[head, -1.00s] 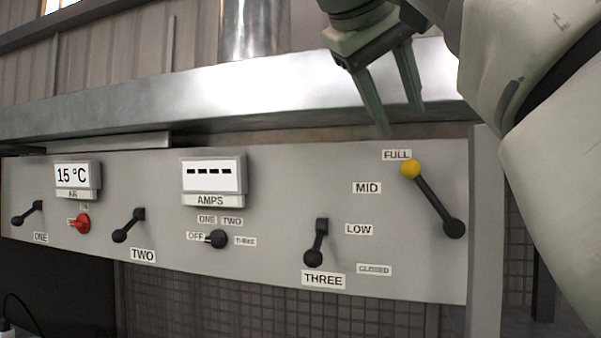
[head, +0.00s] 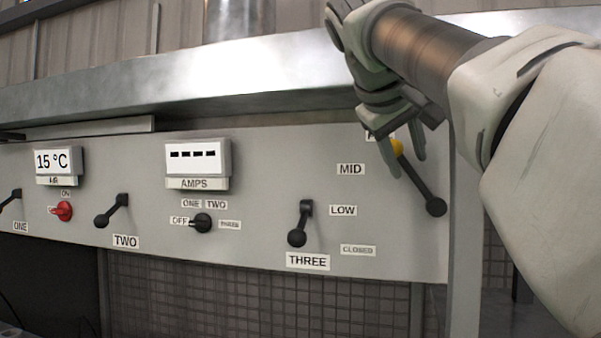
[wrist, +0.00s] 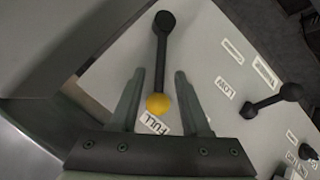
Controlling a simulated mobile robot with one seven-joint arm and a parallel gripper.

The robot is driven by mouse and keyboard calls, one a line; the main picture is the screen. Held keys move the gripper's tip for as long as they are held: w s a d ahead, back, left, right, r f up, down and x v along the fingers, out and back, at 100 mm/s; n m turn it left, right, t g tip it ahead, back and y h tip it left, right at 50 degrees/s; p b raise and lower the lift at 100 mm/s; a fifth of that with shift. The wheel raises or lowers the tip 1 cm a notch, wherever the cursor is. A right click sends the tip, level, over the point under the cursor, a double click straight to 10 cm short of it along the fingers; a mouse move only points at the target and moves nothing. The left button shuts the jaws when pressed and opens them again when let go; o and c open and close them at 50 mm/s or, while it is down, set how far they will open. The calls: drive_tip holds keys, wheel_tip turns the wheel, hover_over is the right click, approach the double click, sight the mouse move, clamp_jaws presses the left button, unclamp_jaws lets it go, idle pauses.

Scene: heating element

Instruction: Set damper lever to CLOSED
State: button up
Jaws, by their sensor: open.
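The damper lever (head: 418,180) is a black arm with a yellow knob (head: 397,147) and a black pivot at its lower right. Its knob is at the FULL label, which is mostly hidden behind my gripper in the head view. In the wrist view the lever (wrist: 162,50) has its yellow knob (wrist: 158,104) between my two fingers, beside the FULL label (wrist: 155,123). My gripper (head: 402,155) is open around the knob, with gaps visible on both sides in the wrist view. The CLOSED label (head: 358,250) is at the lower part of the panel, below MID (head: 351,169) and LOW (head: 343,210).
Lever THREE (head: 301,222) stands left of the damper scale. A selector knob (head: 203,223), lever TWO (head: 113,210) and a red switch (head: 64,211) are further left. A metal ledge (head: 220,75) juts out above the panel. A grey post (head: 465,240) borders the right.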

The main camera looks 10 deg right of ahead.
sight(408, 170)
drive_tip(key=shift+x, duration=1.25)
clamp_jaws()
idle(0.5)
